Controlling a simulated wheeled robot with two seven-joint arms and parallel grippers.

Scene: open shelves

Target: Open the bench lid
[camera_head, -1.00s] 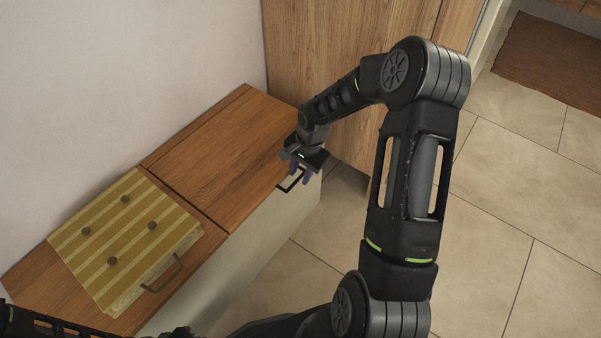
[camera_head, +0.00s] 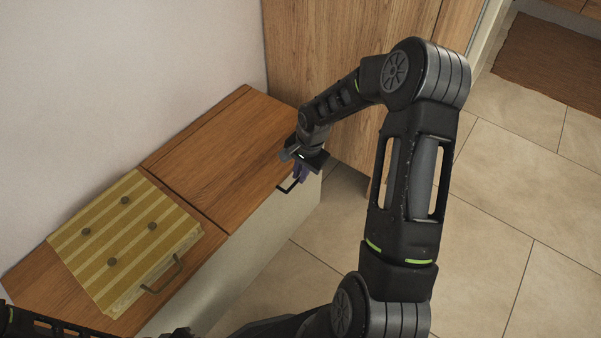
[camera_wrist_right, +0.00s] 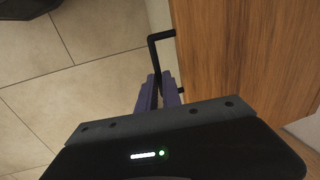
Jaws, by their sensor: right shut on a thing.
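The bench has a wooden lid (camera_head: 215,150) over its right part, lying flat and closed. A black handle (camera_head: 287,187) sits at the lid's front edge, near its right end. My right gripper (camera_head: 300,174) is at that handle, its purple fingers shut on it. In the right wrist view the black handle (camera_wrist_right: 153,50) runs down between the purple fingers (camera_wrist_right: 159,92), and the lid (camera_wrist_right: 235,60) is to the right. My left gripper cannot be made out; only dark parts of my arm show at the bottom left.
A striped yellow cushion-like box (camera_head: 120,240) with round knobs and a front handle lies on the bench's left part. A tall wooden cabinet (camera_head: 320,60) stands beyond the bench's right end. The tiled floor (camera_head: 500,220) is open to the right.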

